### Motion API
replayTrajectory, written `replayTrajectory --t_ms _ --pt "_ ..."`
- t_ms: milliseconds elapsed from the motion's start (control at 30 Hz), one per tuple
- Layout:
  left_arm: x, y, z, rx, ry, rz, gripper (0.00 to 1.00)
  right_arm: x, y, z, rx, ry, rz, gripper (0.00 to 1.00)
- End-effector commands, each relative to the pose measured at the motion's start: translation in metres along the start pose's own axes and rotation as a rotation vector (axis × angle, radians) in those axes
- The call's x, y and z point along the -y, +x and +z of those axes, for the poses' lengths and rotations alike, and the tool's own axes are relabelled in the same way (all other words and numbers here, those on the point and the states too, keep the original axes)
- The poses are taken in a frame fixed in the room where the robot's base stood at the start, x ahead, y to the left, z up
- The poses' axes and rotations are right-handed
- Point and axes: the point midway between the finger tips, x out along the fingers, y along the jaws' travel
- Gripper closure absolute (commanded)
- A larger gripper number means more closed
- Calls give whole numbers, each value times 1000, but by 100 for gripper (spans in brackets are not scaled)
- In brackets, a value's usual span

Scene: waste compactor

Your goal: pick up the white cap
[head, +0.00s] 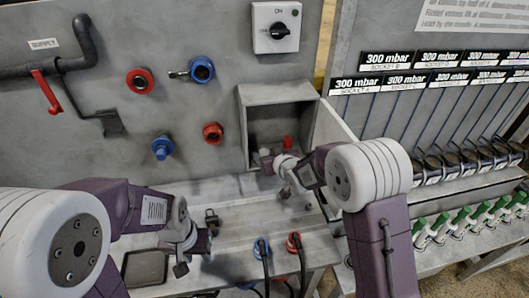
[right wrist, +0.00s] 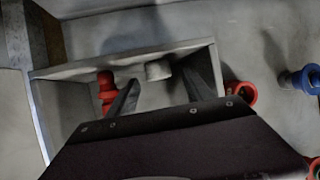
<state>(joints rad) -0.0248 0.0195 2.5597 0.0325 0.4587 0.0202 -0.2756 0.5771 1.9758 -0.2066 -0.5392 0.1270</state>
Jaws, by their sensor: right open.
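The white cap (right wrist: 158,70) looks like a short, pale grey-white cylinder in the right wrist view. It sits inside an open grey box (right wrist: 122,60), just ahead of my right gripper (right wrist: 160,85). The gripper's two dark fingers are spread apart, with the cap seen between their tips and no clear contact. In the head view my right gripper (head: 274,173) is at the mouth of the wall box (head: 242,125); the cap cannot be made out there. My left gripper (head: 197,245) hangs over the bench on the left, its fingers apart and seemingly empty.
A red fitting (right wrist: 106,88) stands in the box beside the cap, close to one finger. The box's side walls and open door (head: 335,128) flank my right gripper. Red and blue sockets (head: 212,133) dot the panel. A dark tray (head: 145,268) lies on the bench.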

Motion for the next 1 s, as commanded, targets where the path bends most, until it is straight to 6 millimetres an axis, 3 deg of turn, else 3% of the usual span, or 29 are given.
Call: replayTrajectory --t_ms 200,400,467,633,867,1000 --pt "0 -8 -1 0 0 0 64 -2 31 0 2 0 0 40" --pt "0 -7 -1 0 0 0 64 -2 33 0 0 0 0 40" --pt "0 -7 -1 0 0 0 64 -2 32 0 0 0 0 51" --pt "0 -7 -1 0 0 0 64 -2 32 0 1 0 0 99" --pt "0 -7 -1 0 0 0 64 -2 32 0 0 0 0 100" --pt "0 -7 -1 0 0 0 64 -2 24 -18 -5 -2 0 100"
